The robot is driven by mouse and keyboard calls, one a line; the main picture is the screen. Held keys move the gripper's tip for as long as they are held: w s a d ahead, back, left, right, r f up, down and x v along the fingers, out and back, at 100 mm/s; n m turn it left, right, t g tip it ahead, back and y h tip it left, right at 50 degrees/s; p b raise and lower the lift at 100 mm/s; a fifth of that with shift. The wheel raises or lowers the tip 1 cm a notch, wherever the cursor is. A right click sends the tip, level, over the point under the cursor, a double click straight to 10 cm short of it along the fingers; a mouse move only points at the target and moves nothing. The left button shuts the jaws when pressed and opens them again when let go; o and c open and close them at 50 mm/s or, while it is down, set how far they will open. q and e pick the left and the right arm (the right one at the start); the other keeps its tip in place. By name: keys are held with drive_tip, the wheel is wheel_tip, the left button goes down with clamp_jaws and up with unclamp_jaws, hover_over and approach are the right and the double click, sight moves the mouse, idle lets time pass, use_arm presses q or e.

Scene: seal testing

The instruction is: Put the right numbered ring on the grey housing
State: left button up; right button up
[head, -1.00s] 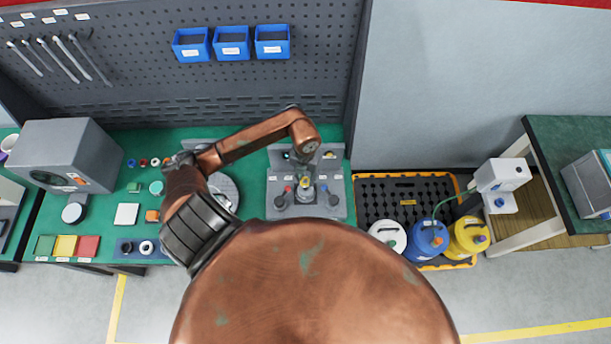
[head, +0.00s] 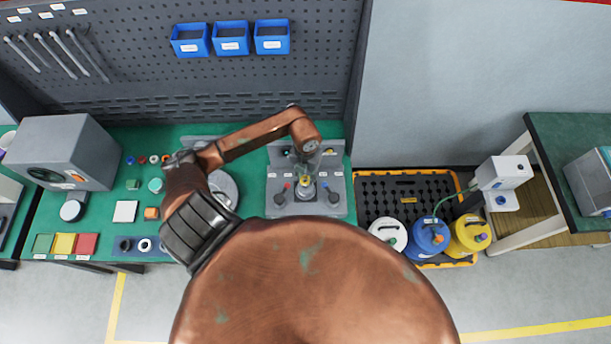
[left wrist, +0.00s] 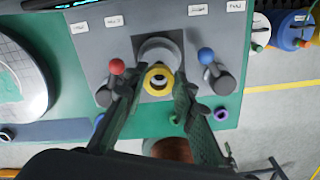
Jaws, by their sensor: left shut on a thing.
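My left gripper (head: 305,176) reaches down over the grey test fixture (head: 277,207) in the middle of the bench. In the left wrist view, my left gripper (left wrist: 158,86) has its two fingers at either side of a yellow ring (left wrist: 158,68) and is shut on it. A grey cylinder (left wrist: 158,46), likely the grey housing, stands upright in the fixture directly behind the ring. The ring overlaps it in the picture; I cannot tell whether they touch. No number is readable on the ring. My right gripper is out of view.
A red-knobbed lever (left wrist: 117,67) and a blue-knobbed lever (left wrist: 206,56) flank the cylinder closely. A purple ring (left wrist: 221,115) lies near the bench's front edge. A round silver plate (head: 224,186) is left of the fixture. Several small parts and a grey box (head: 75,145) stand farther left.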

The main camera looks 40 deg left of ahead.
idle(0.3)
use_arm(q)
drive_tip(key=shift+f, duration=0.1)
drive_tip(key=shift+f, duration=0.15)
drive_tip(key=shift+f+b, duration=0.65)
drive_tip(key=shift+b, duration=0.1)
drive_tip(key=shift+f, duration=0.1)
drive_tip(key=shift+f, duration=0.2)
drive_tip(key=shift+f+b, duration=0.3)
drive_tip(key=shift+b, duration=0.2)
